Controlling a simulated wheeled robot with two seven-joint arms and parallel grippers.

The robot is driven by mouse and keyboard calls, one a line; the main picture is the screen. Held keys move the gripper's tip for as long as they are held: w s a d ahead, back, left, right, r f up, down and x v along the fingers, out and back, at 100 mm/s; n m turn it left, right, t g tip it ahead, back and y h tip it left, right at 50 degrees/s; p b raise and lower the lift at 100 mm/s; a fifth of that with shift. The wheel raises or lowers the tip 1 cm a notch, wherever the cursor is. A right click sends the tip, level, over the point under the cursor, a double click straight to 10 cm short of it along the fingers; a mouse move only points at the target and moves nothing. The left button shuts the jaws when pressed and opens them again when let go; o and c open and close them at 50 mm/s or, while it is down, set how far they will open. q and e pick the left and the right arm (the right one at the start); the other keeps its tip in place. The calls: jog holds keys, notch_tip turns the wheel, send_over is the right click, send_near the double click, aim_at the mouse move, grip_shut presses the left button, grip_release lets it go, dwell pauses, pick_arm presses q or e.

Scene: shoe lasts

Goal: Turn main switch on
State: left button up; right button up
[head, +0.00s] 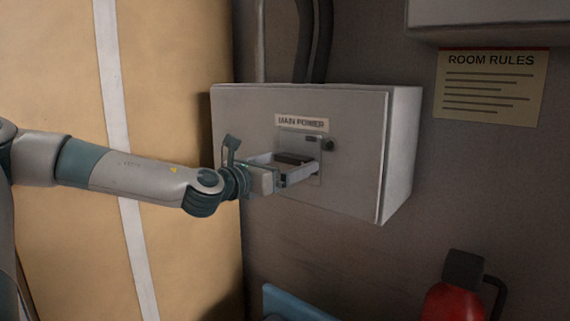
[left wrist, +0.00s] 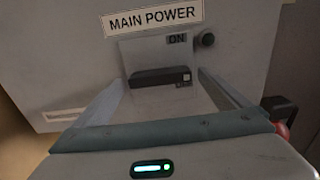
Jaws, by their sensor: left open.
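The main switch is a dark horizontal handle (head: 292,158) on a plate on the front of a grey box (head: 240,120) labelled MAIN POWER. In the left wrist view the handle (left wrist: 160,76) sits low on its plate (left wrist: 150,52), near the lower label, with the word ON above it at the upper right. My left gripper (head: 298,168) is open at the box front, its two fingers on either side of the handle. In the left wrist view the fingers (left wrist: 158,94) reach toward the plate, left and right of the handle. Contact cannot be told. My right gripper is not in view.
A small dark round knob (head: 330,145) sits right of the switch plate. Dark conduits (head: 312,40) run up from the box. A ROOM RULES sign (head: 490,88) hangs at right. A red extinguisher (head: 453,303) stands at lower right. A tan panel (head: 180,80) is at left.

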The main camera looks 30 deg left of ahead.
pick_arm(q)
jog(key=c, duration=1.1)
